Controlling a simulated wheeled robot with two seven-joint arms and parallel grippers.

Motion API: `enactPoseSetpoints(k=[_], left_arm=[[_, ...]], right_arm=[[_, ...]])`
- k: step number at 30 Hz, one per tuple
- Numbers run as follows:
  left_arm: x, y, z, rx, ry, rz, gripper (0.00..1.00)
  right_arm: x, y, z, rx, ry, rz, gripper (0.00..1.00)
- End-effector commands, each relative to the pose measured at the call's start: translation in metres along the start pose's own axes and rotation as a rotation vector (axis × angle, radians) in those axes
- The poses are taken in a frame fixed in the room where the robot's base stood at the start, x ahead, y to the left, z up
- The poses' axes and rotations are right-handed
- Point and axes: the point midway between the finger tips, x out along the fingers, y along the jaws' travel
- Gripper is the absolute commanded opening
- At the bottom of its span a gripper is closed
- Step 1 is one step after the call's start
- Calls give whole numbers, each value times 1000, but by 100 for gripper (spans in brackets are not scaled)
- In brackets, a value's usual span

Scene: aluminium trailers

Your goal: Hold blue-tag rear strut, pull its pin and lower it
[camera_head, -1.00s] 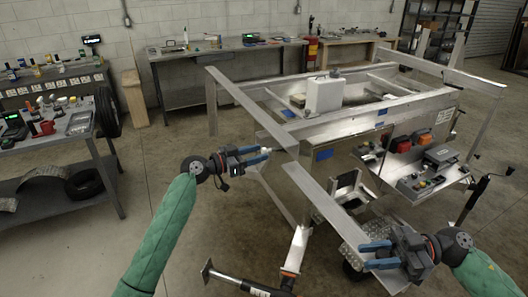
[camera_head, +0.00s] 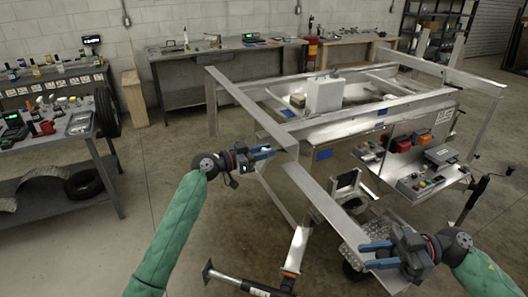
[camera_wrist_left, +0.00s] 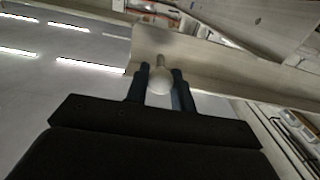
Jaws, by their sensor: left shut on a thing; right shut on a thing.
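My right gripper (camera_head: 376,256) is shut on the lower end of a flat aluminium strut (camera_head: 322,200), which slopes down from the trailer frame's near corner. My left gripper (camera_head: 268,152) is at that corner, by the end of the long top rail (camera_head: 240,97). In the left wrist view its fingers (camera_wrist_left: 162,78) are shut on a pale round-headed pin (camera_wrist_left: 160,80), in front of a grey metal beam (camera_wrist_left: 210,62). The pin is too small to make out in the head view. A blue tag (camera_head: 325,154) is on the trailer side; I see none clearly on the held strut.
The aluminium trailer (camera_head: 345,125) fills the middle right, with a white box (camera_head: 325,94) on it. A metal plate holds control boxes (camera_head: 440,157) at right. A jack-like leg (camera_head: 298,248) stands low in front. A shelf cart (camera_head: 60,190) is at left, with clear floor between.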

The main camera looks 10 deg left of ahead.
Motion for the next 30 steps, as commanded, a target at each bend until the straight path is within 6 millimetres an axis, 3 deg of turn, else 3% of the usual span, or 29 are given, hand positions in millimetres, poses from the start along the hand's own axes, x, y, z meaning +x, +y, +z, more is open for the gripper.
enactPoseSetpoints(k=[11, 20, 21, 23, 30], left_arm=[[-32, -1, 0, 1, -2, -2, 0], [-35, -1, 1, -1, -1, -1, 0], [-35, -1, 1, -1, -1, -1, 32], [-35, -1, 1, 0, -1, -1, 43], [-34, 0, 0, 0, -1, -1, 43]], right_arm=[[0, 0, 0, -1, 0, 1, 0], [-1, 1, 0, -1, -1, 3, 0], [-1, 1, 0, -1, -1, 3, 0], [-1, 1, 0, -1, -1, 3, 0], [-1, 1, 0, -1, 0, 2, 0]])
